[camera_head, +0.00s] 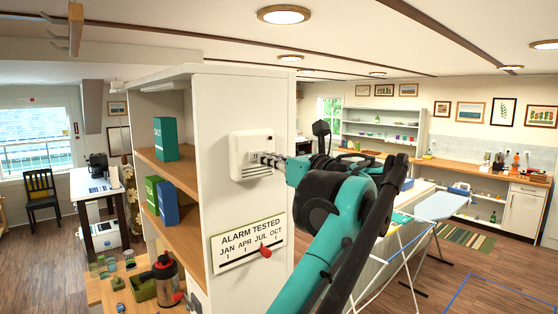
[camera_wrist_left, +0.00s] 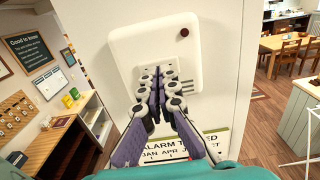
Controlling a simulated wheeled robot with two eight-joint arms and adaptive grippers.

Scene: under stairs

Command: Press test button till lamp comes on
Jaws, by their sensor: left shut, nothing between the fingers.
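A white alarm box (camera_head: 240,150) is fixed to the side of a white cabinet. It also shows in the left wrist view (camera_wrist_left: 125,55), with a small dark red lamp (camera_wrist_left: 184,32) at its upper right that looks unlit. My left gripper (camera_head: 254,157) is shut and empty, its fingertips at the front of the box. In the left wrist view the fingertips (camera_wrist_left: 160,84) cover the middle of the box and hide the test button; whether they touch it I cannot tell. My right gripper does not show.
An "Alarm tested" sign (camera_head: 248,243) with a red slider (camera_head: 265,250) is below the box. Shelves with green and blue boxes (camera_head: 166,139) are left of the panel. An ironing board (camera_head: 440,207) stands at the right.

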